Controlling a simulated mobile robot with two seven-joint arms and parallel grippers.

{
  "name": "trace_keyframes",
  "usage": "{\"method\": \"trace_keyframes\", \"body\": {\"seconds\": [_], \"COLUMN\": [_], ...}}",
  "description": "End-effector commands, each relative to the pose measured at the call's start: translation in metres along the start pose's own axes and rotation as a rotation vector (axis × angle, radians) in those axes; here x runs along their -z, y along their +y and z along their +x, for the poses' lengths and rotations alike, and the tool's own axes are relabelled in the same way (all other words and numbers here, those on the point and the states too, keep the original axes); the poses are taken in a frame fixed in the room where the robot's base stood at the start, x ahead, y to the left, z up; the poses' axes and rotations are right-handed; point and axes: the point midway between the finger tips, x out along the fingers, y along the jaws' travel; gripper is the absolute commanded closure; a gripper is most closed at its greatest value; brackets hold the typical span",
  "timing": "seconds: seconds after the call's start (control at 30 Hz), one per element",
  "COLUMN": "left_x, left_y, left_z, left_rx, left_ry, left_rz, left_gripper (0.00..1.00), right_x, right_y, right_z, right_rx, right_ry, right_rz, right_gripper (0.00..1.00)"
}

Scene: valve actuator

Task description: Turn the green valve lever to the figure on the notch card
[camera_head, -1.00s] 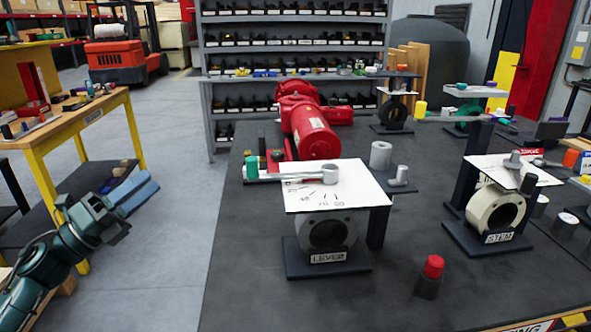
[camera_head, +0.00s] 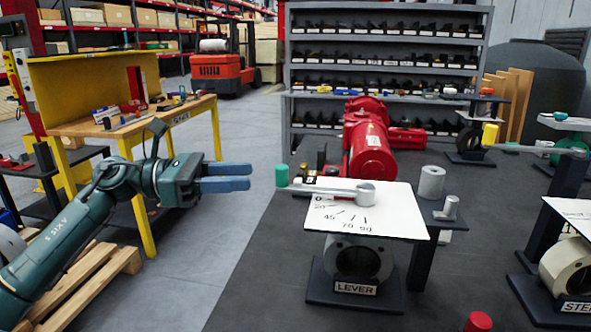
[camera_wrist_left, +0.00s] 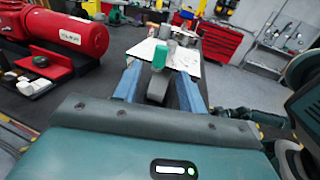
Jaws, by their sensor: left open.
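The valve lever (camera_head: 330,189) is a grey bar with a green knob (camera_head: 282,176) at its left end and a round hub at its right. It lies over a white plate (camera_head: 400,215) marked 0, 20, 45, 70 and 90, pointing left near the 0. The plate stands above a round valve body (camera_head: 335,255) labelled LEVER. My left gripper (camera_head: 248,177) is open and empty, left of the knob, with a small gap. In the left wrist view the green knob (camera_wrist_left: 160,54) appears between and ahead of the open fingers (camera_wrist_left: 160,75). My right gripper is out of view.
A red motor (camera_head: 372,150) stands behind the plate. Grey cylinders (camera_head: 431,182) are to its right. Another valve (camera_head: 567,268) is at the right edge, and a red-capped piece (camera_head: 478,322) is at the front.

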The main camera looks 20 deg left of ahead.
Motion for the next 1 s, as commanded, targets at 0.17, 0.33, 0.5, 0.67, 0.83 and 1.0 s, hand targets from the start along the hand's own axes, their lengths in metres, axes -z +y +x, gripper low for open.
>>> {"method": "trace_keyframes", "body": {"seconds": [0.17, 0.33, 0.5, 0.67, 0.83, 1.0], "left_x": [-0.006, -0.005, -0.003, -0.001, 0.0, 0.0], "left_y": [-0.001, -0.001, 0.0, 0.0, 0.0, 0.0], "left_z": [0.037, 0.068, 0.088, 0.096, 0.096, 0.096], "left_rx": [0.004, 0.003, 0.001, 0.0, 0.0, 0.0], "left_ry": [-0.004, -0.005, -0.004, -0.003, -0.002, -0.002], "left_rz": [0.0, -0.001, -0.002, -0.003, -0.003, -0.003], "left_gripper": [0.59, 0.59, 0.59, 0.59, 0.59, 0.66], "right_x": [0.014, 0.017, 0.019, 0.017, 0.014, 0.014], "right_y": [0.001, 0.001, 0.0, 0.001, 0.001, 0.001], "right_z": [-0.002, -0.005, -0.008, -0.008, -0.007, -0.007], "right_rx": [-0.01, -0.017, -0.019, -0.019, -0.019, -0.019], "right_ry": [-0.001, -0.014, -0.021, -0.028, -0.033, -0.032], "right_rz": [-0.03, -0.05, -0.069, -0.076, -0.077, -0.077], "right_gripper": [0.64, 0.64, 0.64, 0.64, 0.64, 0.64]}}
